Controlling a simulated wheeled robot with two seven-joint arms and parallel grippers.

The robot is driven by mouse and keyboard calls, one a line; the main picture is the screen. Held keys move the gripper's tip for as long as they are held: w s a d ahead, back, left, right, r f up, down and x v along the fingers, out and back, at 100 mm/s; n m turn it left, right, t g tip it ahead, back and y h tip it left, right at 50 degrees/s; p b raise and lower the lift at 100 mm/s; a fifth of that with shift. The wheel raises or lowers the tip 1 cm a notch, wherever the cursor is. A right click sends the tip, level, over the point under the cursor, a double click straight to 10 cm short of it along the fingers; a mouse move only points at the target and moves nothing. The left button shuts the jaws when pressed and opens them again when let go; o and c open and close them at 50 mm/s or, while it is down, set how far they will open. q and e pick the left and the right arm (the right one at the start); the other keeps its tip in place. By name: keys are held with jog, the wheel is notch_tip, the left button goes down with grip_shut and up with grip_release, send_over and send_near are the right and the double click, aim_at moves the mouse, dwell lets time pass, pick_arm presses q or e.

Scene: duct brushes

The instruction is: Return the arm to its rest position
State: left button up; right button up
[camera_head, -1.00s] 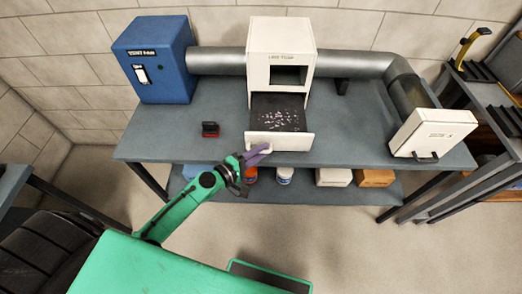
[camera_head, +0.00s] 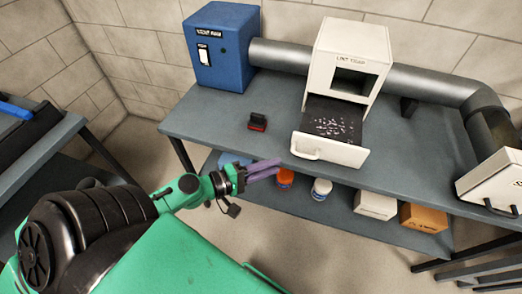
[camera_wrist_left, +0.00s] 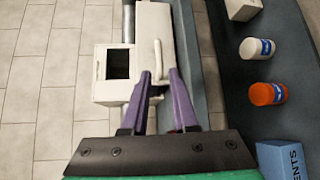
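My left arm is green, and its gripper (camera_head: 280,168) has purple fingers. In the head view it is in front of the bench edge, left of the pulled-out drawer (camera_head: 335,150) of the white lint trap box (camera_head: 345,50). In the left wrist view the gripper (camera_wrist_left: 159,72) is open, with a gap between the fingertips and nothing held. The drawer handle (camera_wrist_left: 158,60) shows beyond the tips, and in the head view the fingers are apart from it. Dark drawer mesh carries pale lint specks. My right gripper is not in view.
A blue vent box (camera_head: 222,45) and a small red-and-black object (camera_head: 257,121) stand on the grey bench (camera_head: 215,112). A grey duct runs right to a white cover (camera_head: 492,180). Jars (camera_head: 321,188) and boxes (camera_head: 375,204) sit on the lower shelf. Another table (camera_head: 45,150) is at left.

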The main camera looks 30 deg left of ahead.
pick_arm(q)
jog(key=v, duration=0.2)
jog(key=shift+s+a+b, duration=0.2)
jog(key=shift+s+b, duration=0.1)
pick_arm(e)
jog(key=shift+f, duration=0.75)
pick_arm(q)
jog(key=s+a+f+m+g+y+p, duration=0.2)
jog(key=s+a+f+g+y, duration=0.3)
jog(key=f, duration=0.8)
jog(key=s+a+f+m+y+p, duration=0.1)
jog(key=s+a+f+y, duration=0.1)
jog(key=a+f, duration=0.8)
jog(key=s+d+f+m+g+p, duration=0.1)
jog(key=s+d+f+m+g, duration=0.3)
jog(key=s+f+m, duration=0.2)
jog(key=s+d+f+m+g+y+p, duration=0.1)
jog(key=s+d+f+m, duration=0.4)
jog(key=s+f, duration=0.6)
jog(key=f+m+g+p, duration=0.1)
jog(key=m+g, duration=0.1)
jog(key=shift+s+f+g, duration=0.2)
jog(key=shift+g, duration=0.2)
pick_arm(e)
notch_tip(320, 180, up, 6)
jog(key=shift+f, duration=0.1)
